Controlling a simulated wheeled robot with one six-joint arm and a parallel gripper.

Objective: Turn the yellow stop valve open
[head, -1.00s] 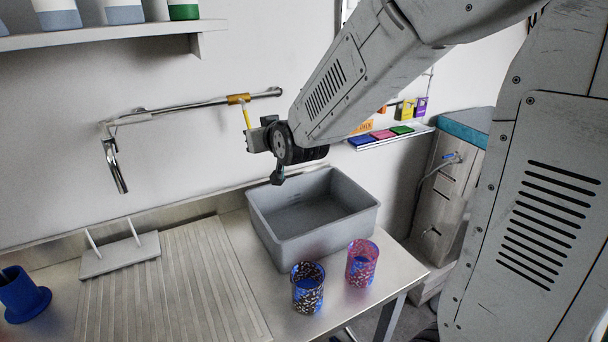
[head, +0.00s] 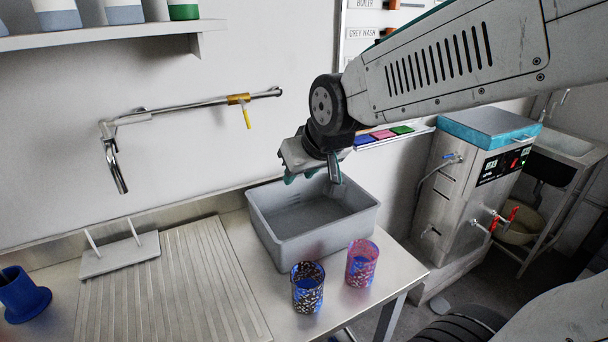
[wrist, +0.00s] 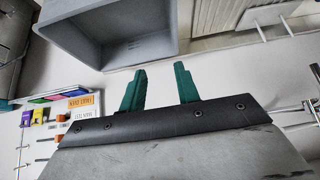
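The yellow stop valve (head: 247,118) sits on the chrome wall pipe (head: 190,106), in a brass-coloured body (head: 238,99) near the pipe's right end. Its yellow lever hangs down, slightly slanted, across the pipe's line. My gripper (head: 313,177) is right of and below the valve, apart from it, above the grey basin. In the wrist view my gripper (wrist: 160,72) shows two green fingers spread apart with nothing between them. I cannot make out the yellow lever in the wrist view.
The grey basin (head: 268,222) stands on the steel counter with two patterned cups (head: 307,290) (head: 362,266) in front. A spout (head: 115,165) hangs at the pipe's left end. A steel machine (head: 450,200) stands at right. The wall around the valve is clear.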

